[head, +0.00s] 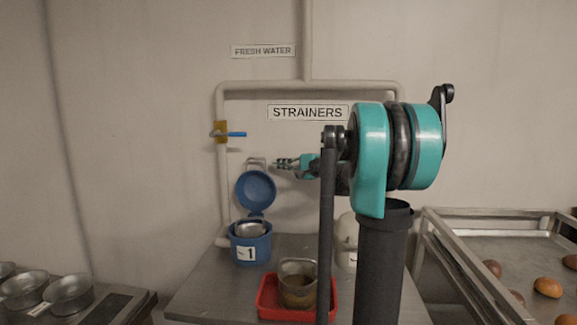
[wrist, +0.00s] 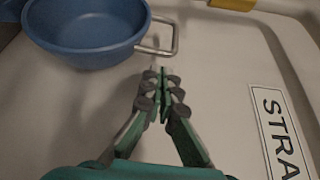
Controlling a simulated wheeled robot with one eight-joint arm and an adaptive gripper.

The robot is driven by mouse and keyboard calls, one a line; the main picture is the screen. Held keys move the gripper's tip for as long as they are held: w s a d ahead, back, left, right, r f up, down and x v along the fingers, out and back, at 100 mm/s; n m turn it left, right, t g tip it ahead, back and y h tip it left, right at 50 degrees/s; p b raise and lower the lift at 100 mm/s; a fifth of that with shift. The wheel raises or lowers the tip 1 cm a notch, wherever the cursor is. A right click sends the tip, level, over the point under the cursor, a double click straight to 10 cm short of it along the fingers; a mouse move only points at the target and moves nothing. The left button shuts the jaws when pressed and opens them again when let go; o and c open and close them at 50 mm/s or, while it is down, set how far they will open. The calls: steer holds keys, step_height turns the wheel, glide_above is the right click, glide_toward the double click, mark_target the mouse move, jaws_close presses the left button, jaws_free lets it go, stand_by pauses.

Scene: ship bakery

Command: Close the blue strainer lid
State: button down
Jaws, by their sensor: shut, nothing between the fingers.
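The blue strainer lid (head: 256,189) stands raised and open on its hinge above the blue strainer body (head: 250,246), which bears a label "1" and holds a metal basket (head: 250,230). A metal handle (head: 256,162) sticks out from the lid's top edge. My gripper (head: 275,163) is to the right of the lid, near the handle. In the wrist view the lid (wrist: 85,30) shows its hollow side at the upper left, with the handle (wrist: 160,40) just ahead of my shut, empty gripper (wrist: 160,75). I cannot tell whether the fingertips touch the handle.
A red tray (head: 270,300) with a metal jug (head: 297,284) stands on the metal table (head: 205,285). A white strainer (head: 346,240) is partly hidden behind my arm. Pipes (head: 222,185) run along the wall. Pans (head: 68,294) sit left, buns (head: 547,287) right.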

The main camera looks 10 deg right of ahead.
steer(key=shift+x, duration=1.55)
steer(key=shift+s, duration=0.1)
